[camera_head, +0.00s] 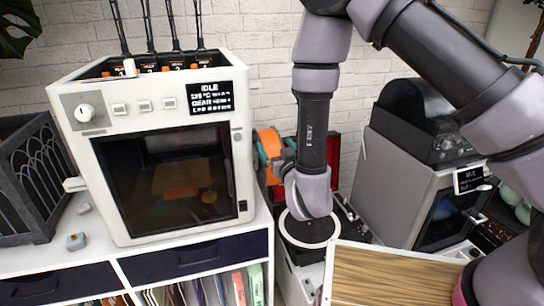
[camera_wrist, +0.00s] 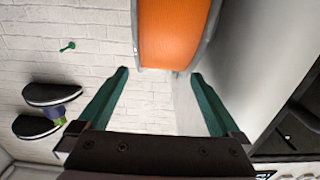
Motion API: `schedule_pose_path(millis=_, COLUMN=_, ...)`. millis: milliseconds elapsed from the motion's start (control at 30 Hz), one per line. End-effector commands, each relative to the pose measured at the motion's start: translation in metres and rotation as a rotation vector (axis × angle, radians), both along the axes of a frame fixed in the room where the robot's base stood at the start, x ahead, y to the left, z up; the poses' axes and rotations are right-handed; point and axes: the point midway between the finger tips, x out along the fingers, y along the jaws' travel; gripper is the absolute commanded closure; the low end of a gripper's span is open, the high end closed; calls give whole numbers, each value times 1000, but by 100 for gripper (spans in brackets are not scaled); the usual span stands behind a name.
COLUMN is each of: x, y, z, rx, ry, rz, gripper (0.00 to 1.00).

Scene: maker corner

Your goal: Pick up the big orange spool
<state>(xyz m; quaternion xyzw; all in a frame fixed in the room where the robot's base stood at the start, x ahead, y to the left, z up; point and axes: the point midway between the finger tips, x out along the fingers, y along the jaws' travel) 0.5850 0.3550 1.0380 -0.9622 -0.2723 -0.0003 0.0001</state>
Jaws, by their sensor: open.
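The big orange spool (camera_head: 269,143) is beside the right side of the white printer in the head view, partly hidden by my arm. In the wrist view the orange spool (camera_wrist: 172,32) shows at the top centre, with grey flanges at its sides and its upper part cut off by the frame edge. My gripper (camera_wrist: 159,76) is open, its two green fingers spread wide with nothing between their tips. The spool lies just beyond the fingertips, roughly in line with the gap. In the head view my gripper is largely hidden behind my arm.
The white printer (camera_head: 165,180) stands left of the spool on a white shelf unit (camera_head: 190,282). A grey machine (camera_head: 400,165) stands to the right. A wooden board (camera_head: 395,275) lies in front. In the wrist view a pale flat surface (camera_wrist: 232,70) runs close beside the right finger.

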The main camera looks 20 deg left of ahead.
Motion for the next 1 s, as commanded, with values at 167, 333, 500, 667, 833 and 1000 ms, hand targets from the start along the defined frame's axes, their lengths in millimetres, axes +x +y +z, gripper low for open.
schedule_pose_path(millis=167, x=23, y=13, z=1, rx=2, ry=0, rz=-3, gripper=0)
schedule_pose_path(millis=333, x=33, y=20, z=2, rx=1, ry=0, rz=-3, gripper=0)
schedule_pose_path(millis=500, x=53, y=35, z=6, rx=3, ry=-1, rz=-4, gripper=0)
schedule_pose_path(millis=667, x=68, y=45, z=6, rx=1, ry=0, rz=-1, gripper=0)
schedule_pose_path(millis=833, x=71, y=47, z=6, rx=0, ry=0, rz=-1, gripper=0)
schedule_pose_path(millis=1000, x=71, y=47, z=6, rx=0, ry=0, rz=-1, gripper=23)
